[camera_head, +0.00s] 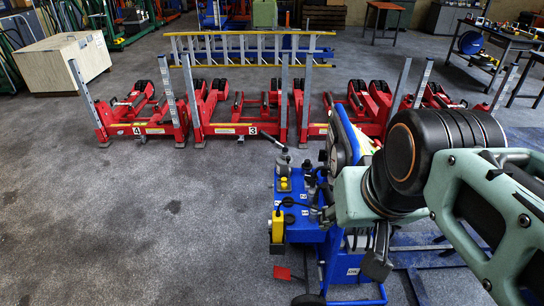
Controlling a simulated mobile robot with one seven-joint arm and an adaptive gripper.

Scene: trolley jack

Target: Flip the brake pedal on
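The blue trolley jack (305,222) stands on the floor right of centre, partly hidden behind my arm. A small flat red piece (283,273), which looks like the brake pedal, sticks out low at its left side near the floor. I cannot tell its exact tilt. My gripper (376,262) hangs below my wrist, its dark parts pointing down in front of the jack's right side. It is to the right of the red pedal and apart from it in the picture. Its fingers are small and dark, so their opening is unclear.
Red lifting units (240,125) with grey posts stand in a row behind the jack. A yellow ladder (250,48) lies beyond them. A wooden-sided box (65,60) is at the back left and a work table (495,42) at the back right. The floor left of the jack is clear.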

